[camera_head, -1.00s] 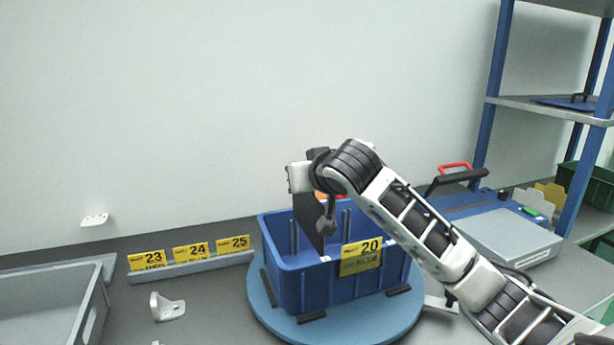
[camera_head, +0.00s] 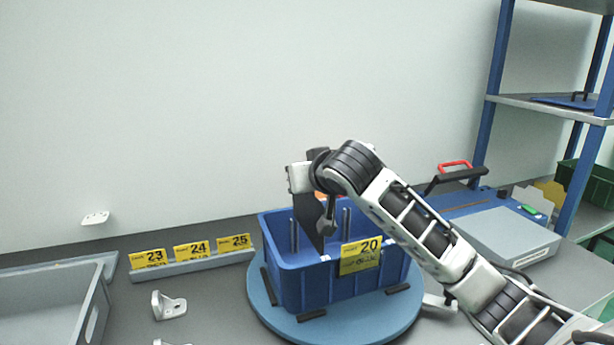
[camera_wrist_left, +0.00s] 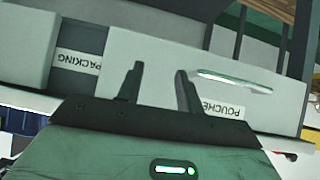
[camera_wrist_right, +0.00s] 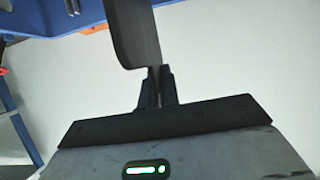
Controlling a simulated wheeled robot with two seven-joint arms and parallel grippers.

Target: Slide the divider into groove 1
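The divider (camera_head: 305,212) is a thin dark plate held upright over the blue crate (camera_head: 325,292). Its lower edge reaches inside the crate near the front wall; whether it sits in a groove cannot be told. Grey upright rails (camera_head: 293,236) show on the crate's inner sides. No groove number is readable. My right gripper (camera_wrist_right: 158,72) is shut on the divider in the right wrist view; in the head view my wrist hides the fingers. My left gripper (camera_wrist_left: 160,82) is open and empty, before bins labelled PACKING and POUCHES, outside the head view.
The crate stands on a round blue turntable (camera_head: 262,313) and bears a yellow label 20 (camera_head: 361,256). A rail with labels 23, 24 and 25 (camera_head: 193,264), a metal bracket (camera_head: 168,305) and a grey bin (camera_head: 92,315) are left. A grey device (camera_head: 508,236) and blue shelf (camera_head: 490,100) are right.

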